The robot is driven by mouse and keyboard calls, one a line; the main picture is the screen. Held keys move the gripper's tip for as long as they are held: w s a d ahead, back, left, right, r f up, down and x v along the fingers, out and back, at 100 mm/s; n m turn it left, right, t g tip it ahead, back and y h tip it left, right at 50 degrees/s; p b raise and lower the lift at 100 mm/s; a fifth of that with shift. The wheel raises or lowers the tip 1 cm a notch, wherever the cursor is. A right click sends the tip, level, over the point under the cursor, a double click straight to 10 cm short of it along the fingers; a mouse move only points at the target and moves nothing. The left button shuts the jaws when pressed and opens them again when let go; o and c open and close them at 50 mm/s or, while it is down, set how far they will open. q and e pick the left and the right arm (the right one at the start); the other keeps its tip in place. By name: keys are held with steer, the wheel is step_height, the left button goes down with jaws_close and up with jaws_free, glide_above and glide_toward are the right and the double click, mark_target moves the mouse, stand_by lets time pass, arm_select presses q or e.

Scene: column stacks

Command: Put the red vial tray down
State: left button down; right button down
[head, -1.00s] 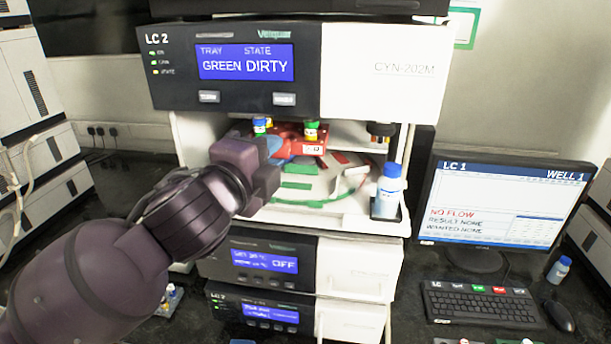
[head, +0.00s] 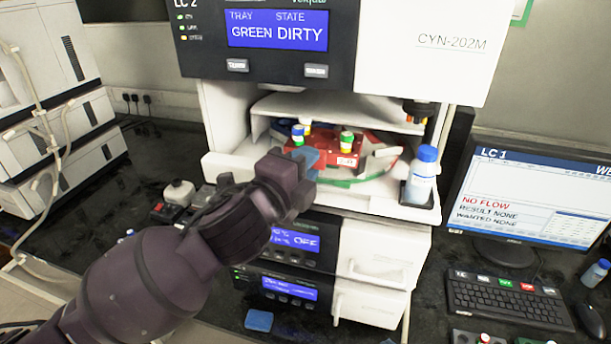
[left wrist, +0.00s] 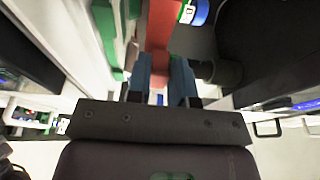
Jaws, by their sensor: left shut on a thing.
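The red vial tray (head: 370,148) is in the open bay of the LC 2 unit in the head view, with several capped vials standing in it, some yellow and green. My left gripper (head: 308,160) is at the tray's near left side, its blue fingers shut on it. In the left wrist view, the tray's red part (left wrist: 160,28) runs between the two blue fingers (left wrist: 160,80). I cannot tell whether the tray rests on the bay's white floor or hangs just above it. My right gripper is not in view.
A white bottle with a blue cap (head: 421,175) stands at the bay's right front. The LC 2 display (head: 277,31) reads GREEN DIRTY. A monitor (head: 540,195) and keyboard (head: 508,298) stand on the right. Green-marked pieces lie around the tray. A blue block (head: 258,320) lies on the bench.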

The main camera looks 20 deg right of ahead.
arm_select(q)
steer(key=shift+f, duration=1.25)
steer(key=shift+f, duration=0.15)
steer(key=c, duration=1.3)
jaws_free()
steer(key=shift+s+a, duration=0.1)
steer(key=shift+a, duration=0.05)
steer(key=b+v, duration=0.1)
steer(key=v, duration=1)
steer(key=shift+s+a+r, duration=0.2)
steer(key=shift+a+r, duration=0.05)
